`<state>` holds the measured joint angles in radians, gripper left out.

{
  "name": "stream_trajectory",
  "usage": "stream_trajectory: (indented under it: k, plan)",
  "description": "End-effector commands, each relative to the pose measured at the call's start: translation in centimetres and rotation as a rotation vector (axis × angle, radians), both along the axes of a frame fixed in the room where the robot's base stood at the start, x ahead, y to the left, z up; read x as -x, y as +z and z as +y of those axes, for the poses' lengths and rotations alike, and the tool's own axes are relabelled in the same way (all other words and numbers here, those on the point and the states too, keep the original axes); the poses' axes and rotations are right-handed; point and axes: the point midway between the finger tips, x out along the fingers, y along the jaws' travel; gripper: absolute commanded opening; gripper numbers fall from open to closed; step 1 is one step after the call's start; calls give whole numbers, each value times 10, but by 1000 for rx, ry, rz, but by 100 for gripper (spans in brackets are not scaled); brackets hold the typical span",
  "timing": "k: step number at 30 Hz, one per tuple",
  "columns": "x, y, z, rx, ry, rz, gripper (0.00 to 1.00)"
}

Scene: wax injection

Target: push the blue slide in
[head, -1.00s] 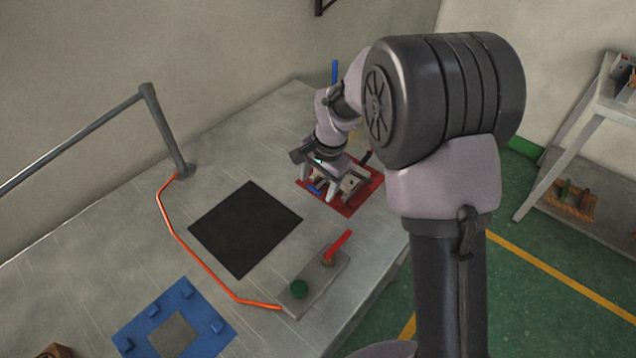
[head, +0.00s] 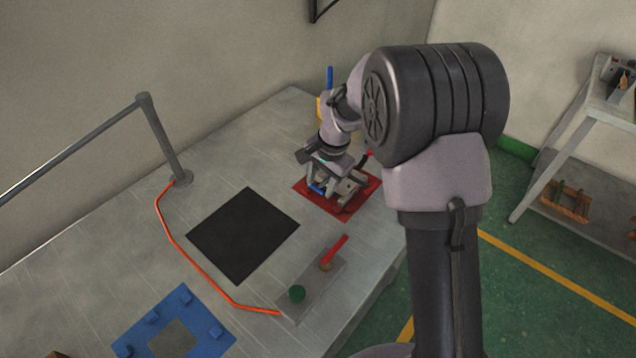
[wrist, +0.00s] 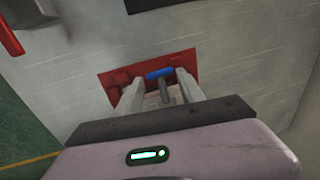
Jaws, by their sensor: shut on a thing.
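The blue slide (wrist: 159,73) shows in the wrist view as a short blue bar on a grey stem, between the two fingertips of my gripper (wrist: 161,76). In the head view the blue slide (head: 317,188) is a small blue piece at the left side of a grey metal block (head: 351,186). The block sits on a red mat (head: 334,206) near the far right edge of the table. My gripper (head: 322,188) points down there, its fingers shut on the blue slide. The fingers and wrist hide part of the block, and how far in the slide sits cannot be told.
A black square mat (head: 243,235) lies left of the red mat. A control plate with a red lever (head: 334,252) and green button (head: 297,293) is in front. An orange cable (head: 185,249), a grey rail (head: 160,137) and a blue frame (head: 206,321) are further left.

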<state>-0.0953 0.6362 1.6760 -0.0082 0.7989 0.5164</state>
Motion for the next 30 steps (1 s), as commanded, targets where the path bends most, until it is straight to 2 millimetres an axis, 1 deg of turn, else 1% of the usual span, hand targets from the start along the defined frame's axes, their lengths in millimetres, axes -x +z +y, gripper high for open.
stream_trajectory:
  k: [1,2,4,5,13,16,17,20,21,23,24,27,30]
  plan:
    - [1,-2,0,1,0,2,0]
    - [1,-2,0,1,0,2,50]
    - [1,-2,0,1,0,2,64]
    - [1,-2,0,1,0,2,66]
    - [1,0,0,0,0,1,66]
    - [2,10,-1,0,0,0,66]
    - [2,17,-2,1,0,-1,66]
    - [6,48,-6,1,0,-2,66]
    - [8,63,-8,1,0,-2,66]
    - [11,84,-11,0,1,-3,66]
    - [13,98,-13,1,0,-2,66]
    - [17,127,-17,1,0,-2,66]
    - [21,150,-21,1,0,-1,66]
